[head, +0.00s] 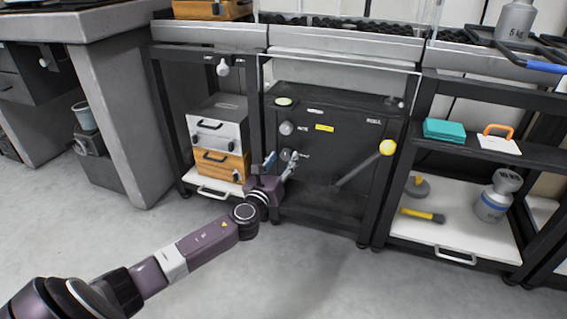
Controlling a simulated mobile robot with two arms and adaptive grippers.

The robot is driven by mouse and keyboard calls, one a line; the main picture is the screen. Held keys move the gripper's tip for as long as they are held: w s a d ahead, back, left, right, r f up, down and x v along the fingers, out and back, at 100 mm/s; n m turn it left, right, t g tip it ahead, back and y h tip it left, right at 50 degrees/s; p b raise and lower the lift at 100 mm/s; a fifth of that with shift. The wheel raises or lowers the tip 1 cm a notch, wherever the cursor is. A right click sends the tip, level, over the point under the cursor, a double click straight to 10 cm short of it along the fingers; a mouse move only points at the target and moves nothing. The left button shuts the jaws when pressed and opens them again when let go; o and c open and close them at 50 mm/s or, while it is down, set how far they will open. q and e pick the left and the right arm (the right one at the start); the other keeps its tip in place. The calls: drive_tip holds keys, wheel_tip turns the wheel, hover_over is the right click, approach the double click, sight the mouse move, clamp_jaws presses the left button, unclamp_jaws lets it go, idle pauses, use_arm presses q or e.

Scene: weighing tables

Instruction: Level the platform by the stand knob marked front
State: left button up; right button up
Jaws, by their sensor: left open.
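The black stand (335,195) is a dark cabinet under the middle table. A round grey knob (286,128) is on the upper left of its front face, beside a small white label too small to read. Another small light knob (285,155) shows lower down, between or just behind my fingers. I cannot read which knob is marked front. A pale green disc, like a bubble level (283,101), lies on the stand's top left. My left gripper (283,164) is open in front of the face, just below the grey knob; contact with the lower knob cannot be told. My right gripper is out of view.
A lever with a yellow ball (387,147) sticks out at the stand's right. White and wooden drawer boxes (220,130) stand on the left shelf. The floor in front is clear.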

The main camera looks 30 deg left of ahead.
use_arm(q)
drive_tip(key=shift+w, duration=0.25)
drive_tip(key=c, duration=1.2)
drive_tip(key=shift+o, duration=0.2)
drive_tip(key=shift+n, duration=0.4)
drive_tip(key=n, duration=0.3)
drive_tip(key=shift+n, duration=0.3)
drive_tip(key=shift+a+n, duration=0.1)
drive_tip(key=shift+n, duration=1.5)
